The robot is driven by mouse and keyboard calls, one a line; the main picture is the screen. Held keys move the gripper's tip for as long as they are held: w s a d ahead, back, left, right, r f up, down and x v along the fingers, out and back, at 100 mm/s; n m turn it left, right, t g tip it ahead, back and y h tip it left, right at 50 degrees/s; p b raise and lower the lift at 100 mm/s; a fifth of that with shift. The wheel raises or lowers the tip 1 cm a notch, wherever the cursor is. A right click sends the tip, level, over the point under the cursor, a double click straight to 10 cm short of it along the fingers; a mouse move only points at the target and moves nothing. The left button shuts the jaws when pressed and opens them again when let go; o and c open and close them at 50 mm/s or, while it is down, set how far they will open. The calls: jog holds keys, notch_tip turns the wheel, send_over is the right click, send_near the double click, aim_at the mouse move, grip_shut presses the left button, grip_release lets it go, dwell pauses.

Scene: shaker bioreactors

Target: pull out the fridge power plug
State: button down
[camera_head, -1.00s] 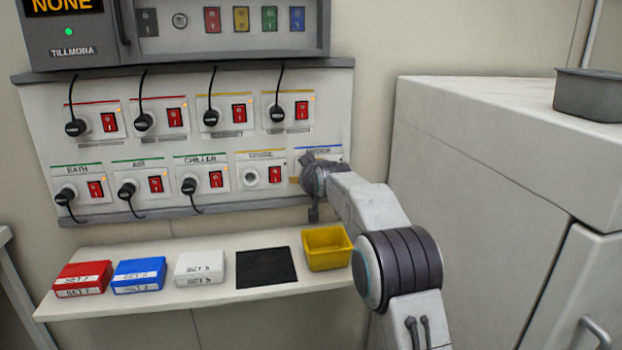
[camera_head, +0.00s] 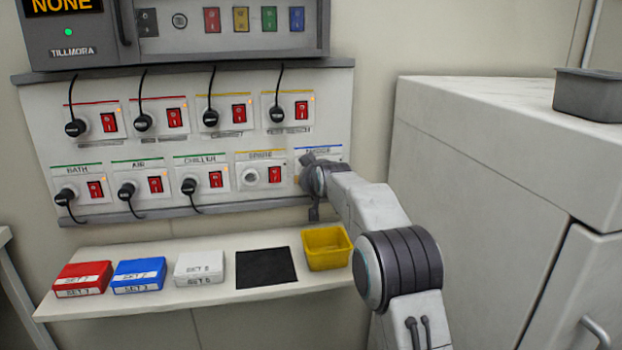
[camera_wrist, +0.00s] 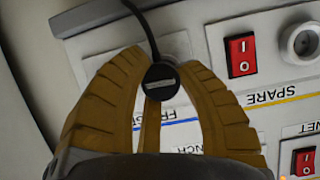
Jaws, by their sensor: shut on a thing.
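In the wrist view my gripper (camera_wrist: 158,60) has its ochre ribbed fingers closed around a black plug (camera_wrist: 160,82) with a dark cable running up from it. A label partly hidden behind the fingers begins with "FR". A pale round socket edge (camera_wrist: 180,45) shows just behind the plug; I cannot tell how far the plug sits in it. In the head view my gripper (camera_head: 308,176) is at the rightmost outlet of the panel's lower row, under a blue-striped label (camera_head: 322,152). My wrist hides that outlet and the plug there.
The spare outlet (camera_head: 250,177) beside it is empty. Other black plugs, such as the chiller plug (camera_head: 189,186), sit in the panel. Below are a shelf with a yellow bin (camera_head: 327,248) and a black mat (camera_head: 265,267). A large white cabinet (camera_head: 480,170) stands close on the right.

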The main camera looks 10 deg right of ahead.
jog(key=shift+s+a+f+b, duration=0.1)
jog(key=shift+s+f+b, duration=0.15)
jog(key=shift+b, duration=0.2)
jog(key=shift+b+v, duration=1)
jog(key=shift+v, duration=0.05)
jog(key=shift+s+f, duration=0.1)
jog(key=shift+f, duration=0.1)
jog(key=shift+s+b, duration=1.45)
jog(key=shift+b, duration=0.05)
